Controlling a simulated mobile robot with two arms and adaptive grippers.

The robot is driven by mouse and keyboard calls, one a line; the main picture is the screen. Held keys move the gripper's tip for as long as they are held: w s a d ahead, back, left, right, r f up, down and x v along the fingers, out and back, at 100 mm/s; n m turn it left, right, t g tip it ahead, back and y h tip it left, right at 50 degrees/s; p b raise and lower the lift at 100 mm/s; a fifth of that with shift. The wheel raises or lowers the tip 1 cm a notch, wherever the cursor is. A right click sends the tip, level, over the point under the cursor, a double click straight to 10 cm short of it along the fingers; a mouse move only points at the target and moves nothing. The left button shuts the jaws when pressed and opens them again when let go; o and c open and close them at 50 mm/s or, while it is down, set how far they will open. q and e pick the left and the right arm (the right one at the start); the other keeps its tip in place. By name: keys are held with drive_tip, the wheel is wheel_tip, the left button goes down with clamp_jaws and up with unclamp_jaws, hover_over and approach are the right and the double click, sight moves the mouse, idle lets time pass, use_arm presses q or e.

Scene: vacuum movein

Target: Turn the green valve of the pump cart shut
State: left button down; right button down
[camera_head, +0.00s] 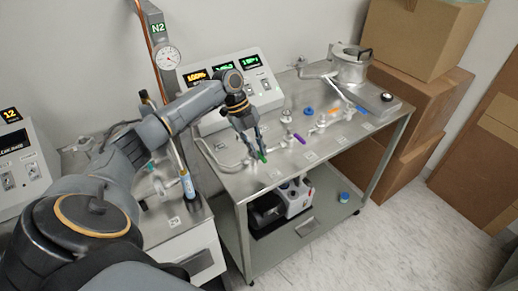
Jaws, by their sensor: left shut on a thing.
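The pump cart (330,154) is a steel two-shelf cart in the middle of the head view. The green valve (264,158) is a small green handle at the left front of its top. My left gripper (260,155) reaches down from the left and is shut on the green valve. Its fingers hide part of the handle, so I cannot tell the handle's exact angle. My right gripper is not in view.
A control box (245,88) with lit displays is behind. A pump (292,197) sits on the lower shelf. Cardboard boxes (410,105) stand right; the floor in front is clear.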

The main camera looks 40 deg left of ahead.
use_arm(q)
drive_tip(key=c, duration=1.3)
unclamp_jaws()
drive_tip(key=shift+c, duration=0.2)
drive_tip(key=shift+r, duration=0.1)
drive_tip(key=v, duration=1.2)
drive_tip(key=shift+s, duration=0.1)
